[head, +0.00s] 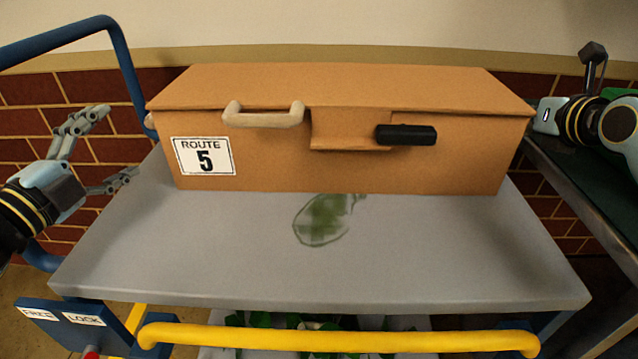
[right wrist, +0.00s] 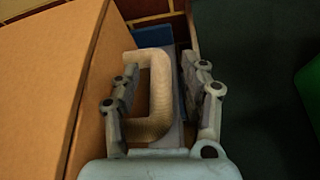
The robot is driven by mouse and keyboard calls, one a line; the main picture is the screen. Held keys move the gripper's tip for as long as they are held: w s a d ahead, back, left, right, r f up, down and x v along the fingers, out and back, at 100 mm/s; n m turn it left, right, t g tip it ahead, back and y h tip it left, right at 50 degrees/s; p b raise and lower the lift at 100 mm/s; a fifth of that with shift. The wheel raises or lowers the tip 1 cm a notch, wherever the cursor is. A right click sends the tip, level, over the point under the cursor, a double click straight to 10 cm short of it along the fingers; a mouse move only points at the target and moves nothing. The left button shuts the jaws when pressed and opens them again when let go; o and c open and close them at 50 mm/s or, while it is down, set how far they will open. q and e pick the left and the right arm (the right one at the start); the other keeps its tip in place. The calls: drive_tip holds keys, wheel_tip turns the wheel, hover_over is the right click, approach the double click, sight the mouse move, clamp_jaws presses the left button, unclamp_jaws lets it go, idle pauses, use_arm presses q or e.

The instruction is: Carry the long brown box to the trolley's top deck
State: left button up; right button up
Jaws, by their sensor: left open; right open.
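The long brown box (head: 350,170) rests upright, lid closed, across the back of the trolley's grey top deck (head: 430,250). A "Route 5" label, a beige front handle (head: 263,116) and a black grip (head: 406,134) are on its front. My left gripper (head: 118,142) is open and empty, just off the box's left end, where a bit of a beige handle (head: 150,124) shows. My right gripper (right wrist: 160,78) is open, with its fingers on both sides of a beige end handle (right wrist: 157,100) at the box's right end. In the head view its fingers show only partly.
A blue rail (head: 125,60) rises at the trolley's left. A yellow bar (head: 330,338) and a FREE/LOCK panel (head: 70,322) are at its front. A dark green-topped table (head: 590,185) stands at right. The front deck is clear except for a green smear (head: 323,220).

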drive_tip(key=o, duration=0.7)
drive_tip(key=shift+s, duration=0.1)
drive_tip(key=v, duration=1.1)
drive_tip(key=shift+s+r, duration=0.2)
drive_tip(key=shift+s, duration=0.15)
drive_tip(key=shift+d, duration=0.1)
